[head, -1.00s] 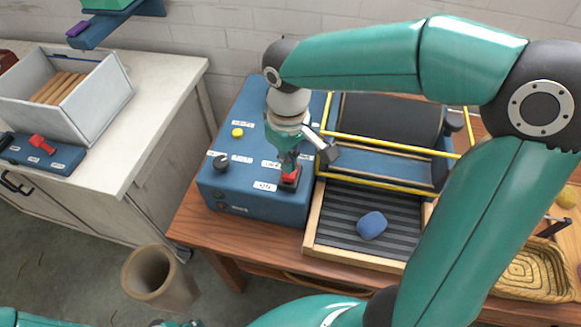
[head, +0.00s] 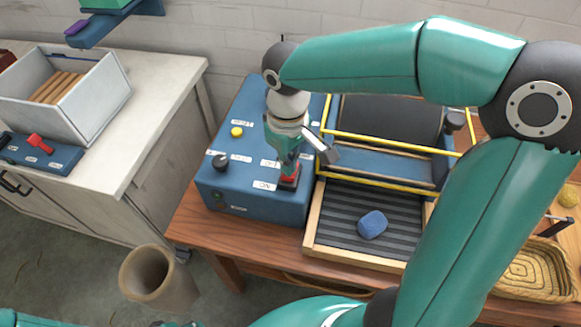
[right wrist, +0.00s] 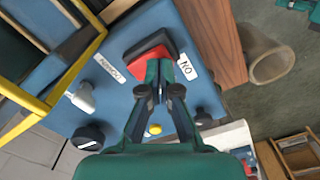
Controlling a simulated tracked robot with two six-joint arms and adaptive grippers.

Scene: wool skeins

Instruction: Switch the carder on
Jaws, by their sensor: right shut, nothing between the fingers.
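The carder's blue control box (head: 240,172) stands on the wooden table, beside the carder's dark drum (head: 385,122). On its top is a red rocker switch (head: 290,181) in a dark frame, next to a label that reads ON; the switch also shows in the right wrist view (right wrist: 148,58). My right gripper (head: 289,170) points down over the switch, shut and empty. Its fingertips (right wrist: 160,92) are at or just above the red rocker; I cannot tell whether they touch. A dark part at the bottom edge (head: 176,324) seems to be my left gripper, mostly cut off.
The box also carries a black knob (head: 220,161) and a yellow button (head: 236,132). A yellow guard frame (head: 385,185) stands close right of the switch. A blue wool piece (head: 372,225) lies on the ribbed tray (head: 338,232). A bin (head: 148,272) stands on the floor.

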